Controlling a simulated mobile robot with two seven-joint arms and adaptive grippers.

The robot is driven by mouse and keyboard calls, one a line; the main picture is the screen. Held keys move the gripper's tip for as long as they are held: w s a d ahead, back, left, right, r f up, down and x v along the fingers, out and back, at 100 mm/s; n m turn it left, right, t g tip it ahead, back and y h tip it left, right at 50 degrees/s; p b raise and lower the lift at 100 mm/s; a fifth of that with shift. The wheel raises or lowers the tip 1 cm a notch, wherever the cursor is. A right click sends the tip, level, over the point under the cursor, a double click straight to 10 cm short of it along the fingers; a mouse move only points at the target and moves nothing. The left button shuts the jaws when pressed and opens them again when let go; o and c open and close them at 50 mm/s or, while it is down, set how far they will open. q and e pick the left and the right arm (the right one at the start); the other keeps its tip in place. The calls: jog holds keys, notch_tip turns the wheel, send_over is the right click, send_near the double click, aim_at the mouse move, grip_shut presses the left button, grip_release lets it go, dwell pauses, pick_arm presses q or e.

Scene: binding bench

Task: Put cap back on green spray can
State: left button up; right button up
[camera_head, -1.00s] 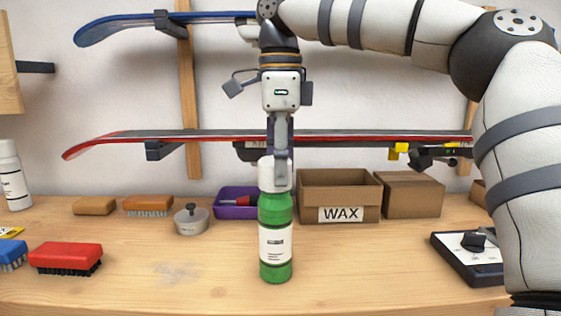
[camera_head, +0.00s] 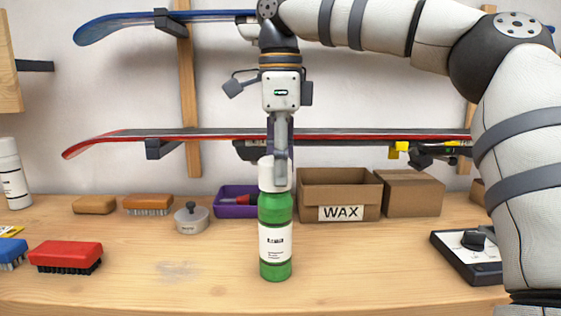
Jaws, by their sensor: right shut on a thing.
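The green spray can (camera_head: 275,213) stands upright on the bench in the middle of the head view, with a white label on its front. The white cap (camera_head: 271,175) is on top of the can, in line with it and touching its upper end. My right gripper (camera_head: 279,172) points straight down above the can, with its fingers shut on the cap. The fingers hide part of the cap, and I cannot tell how firmly it is seated. My left gripper is not in view.
Behind the can are a purple tray (camera_head: 232,210), an open WAX box (camera_head: 340,192) and a closed box (camera_head: 412,194). A red brush (camera_head: 66,255) lies at left, a grey tin (camera_head: 192,219) further back. A control box (camera_head: 468,256) is at right. Bench around the can is clear.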

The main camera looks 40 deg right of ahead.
jog(key=shift+f, duration=0.45)
dwell(0.5)
jog(key=o, duration=1.2)
jog(key=shift+o, duration=0.2)
jog(key=shift+r, duration=3)
jog(key=shift+c, duration=0.5)
grip_shut()
